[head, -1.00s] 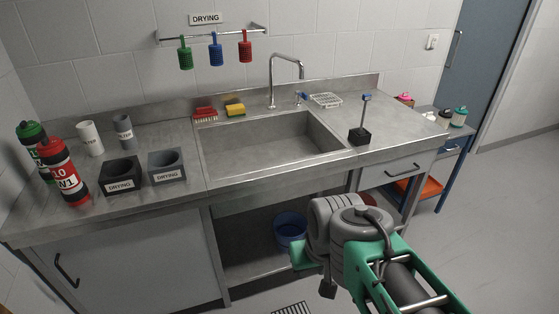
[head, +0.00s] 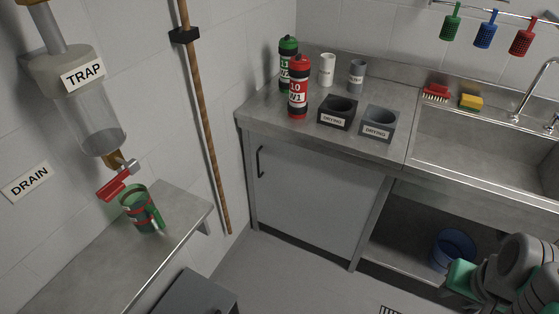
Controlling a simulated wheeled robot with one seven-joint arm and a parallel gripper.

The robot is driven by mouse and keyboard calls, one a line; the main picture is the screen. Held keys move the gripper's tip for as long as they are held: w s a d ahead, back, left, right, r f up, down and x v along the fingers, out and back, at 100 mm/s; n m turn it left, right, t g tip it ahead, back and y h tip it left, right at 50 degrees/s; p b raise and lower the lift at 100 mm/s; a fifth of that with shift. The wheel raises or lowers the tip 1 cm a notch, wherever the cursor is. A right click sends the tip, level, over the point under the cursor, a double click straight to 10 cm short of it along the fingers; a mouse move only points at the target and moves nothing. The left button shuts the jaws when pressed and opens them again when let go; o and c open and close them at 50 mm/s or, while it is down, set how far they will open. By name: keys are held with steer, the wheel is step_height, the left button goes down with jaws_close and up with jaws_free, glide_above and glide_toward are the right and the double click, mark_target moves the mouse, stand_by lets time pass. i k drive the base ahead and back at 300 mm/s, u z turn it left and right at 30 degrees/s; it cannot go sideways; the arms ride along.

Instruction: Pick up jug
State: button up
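My arm shows only at the lower right edge, far from the jug and in front of the sink unit. The gripper's fingers are not in view.
The trap vessel (head: 95,110) and its red tap handle (head: 118,184) hang just above the jug. A wooden pole (head: 202,110) stands against the wall right of the shelf (head: 85,270). A dark grey box (head: 195,296) is below. Open floor lies before the cabinet (head: 310,205).

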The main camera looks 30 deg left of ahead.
mark_target(135, 201)
steer(key=u, duration=4.1)
steer(key=k, duration=0.35)
steer(key=u, duration=0.15)
steer(key=i, duration=0.3)
steer(key=z, duration=0.05)
